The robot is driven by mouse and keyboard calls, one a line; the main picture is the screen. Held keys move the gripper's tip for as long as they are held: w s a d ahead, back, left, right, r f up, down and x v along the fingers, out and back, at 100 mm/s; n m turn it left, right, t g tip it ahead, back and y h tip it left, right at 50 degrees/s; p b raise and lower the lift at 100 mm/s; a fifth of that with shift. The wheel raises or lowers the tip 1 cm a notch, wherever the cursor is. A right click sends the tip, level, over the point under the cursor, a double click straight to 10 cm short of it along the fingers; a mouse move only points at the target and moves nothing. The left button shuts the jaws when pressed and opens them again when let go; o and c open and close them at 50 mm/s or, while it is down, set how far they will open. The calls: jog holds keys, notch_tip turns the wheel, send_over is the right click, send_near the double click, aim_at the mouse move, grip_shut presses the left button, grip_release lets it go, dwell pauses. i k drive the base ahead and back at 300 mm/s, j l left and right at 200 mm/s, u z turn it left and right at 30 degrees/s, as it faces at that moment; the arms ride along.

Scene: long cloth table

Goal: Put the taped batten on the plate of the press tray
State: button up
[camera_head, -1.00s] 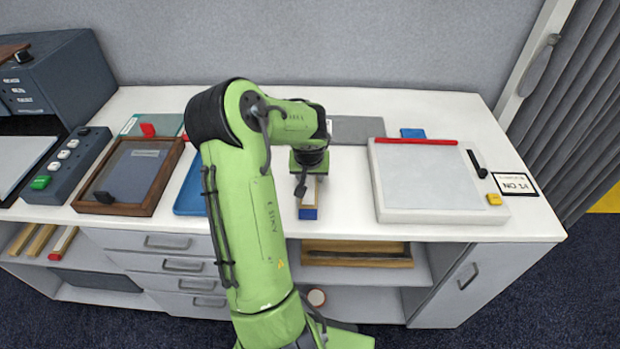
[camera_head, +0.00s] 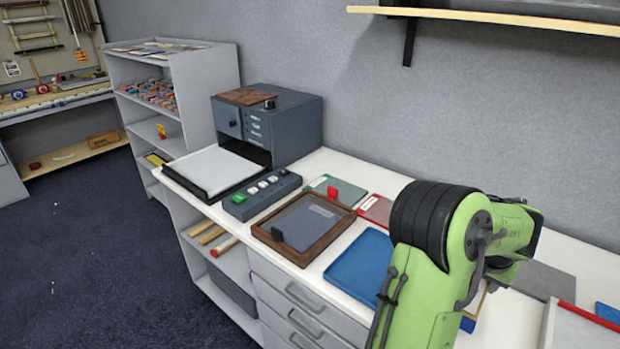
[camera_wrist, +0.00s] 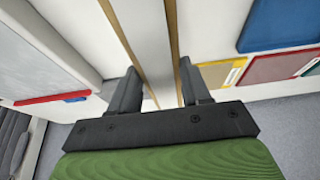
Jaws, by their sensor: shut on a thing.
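The batten (camera_wrist: 147,35) is a long strip with wood-coloured edges and a pale grey face. It runs between the two fingers of my gripper (camera_wrist: 160,92), which is shut on it in the wrist view. In the head view the blue end of the batten (camera_head: 467,325) shows beside my arm, low over the white table; most of it and the fingers are hidden. The press tray (camera_head: 190,183) is black with a pale flat plate (camera_head: 212,168) and sits at the table's left end, in front of the dark press box (camera_head: 290,125).
Between my arm and the press tray lie a blue tray (camera_head: 358,265), a brown wooden frame (camera_head: 270,240) and a grey button box (camera_head: 262,196). Red (camera_head: 376,209) and green sheets lie behind. A white board with a red strip (camera_head: 588,317) is at right.

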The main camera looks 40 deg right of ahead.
aim_at(214, 167)
jog(key=i+j+z, duration=0.1)
jog(key=i+j, duration=0.15)
jog(key=i, duration=0.45)
jog(key=i+j+z, duration=0.1)
jog(key=i+j, duration=0.2)
jog(key=i, duration=0.35)
jog(key=i+j+z, duration=0.1)
jog(key=i+j, duration=0.3)
jog(key=i, duration=0.25)
jog(key=i+j+z, duration=0.1)
jog(key=i+j, duration=0.3)
jog(key=i, duration=0.25)
jog(key=i+j+z, duration=0.1)
jog(key=i+j, duration=0.35)
jog(key=i, duration=0.15)
